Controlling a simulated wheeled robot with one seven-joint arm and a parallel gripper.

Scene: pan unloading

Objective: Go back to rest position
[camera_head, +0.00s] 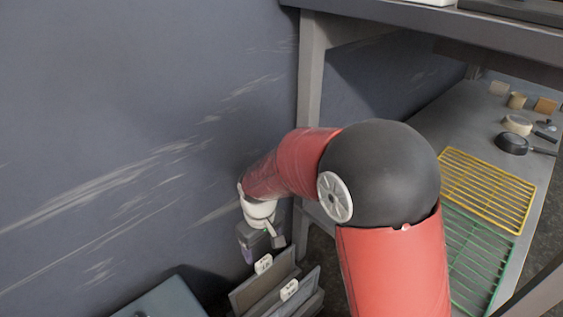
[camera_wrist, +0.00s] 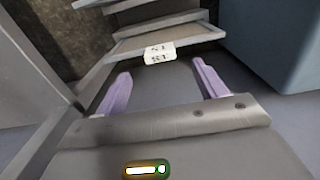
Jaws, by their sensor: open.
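My gripper (camera_head: 262,243) hangs at the end of my red arm, low by the wall in the head view, just above several upright grey panels with white labels (camera_head: 289,290). In the wrist view, the two purple fingers of my gripper (camera_wrist: 163,86) are spread apart and nothing is held between them. A white label (camera_wrist: 160,53) on the edge of a grey panel shows just beyond the fingertips. I cannot tell whether the fingers touch any panel. My elbow is bent and hides part of the shelf behind it.
A dark blue wall (camera_head: 130,120) stands close at the left. A metal rack post (camera_head: 310,80) rises behind my arm. The lower shelf holds a yellow grid (camera_head: 487,188), a green grid (camera_head: 472,255) and a black pan (camera_head: 511,143). A grey-blue box (camera_head: 165,300) is at the bottom left.

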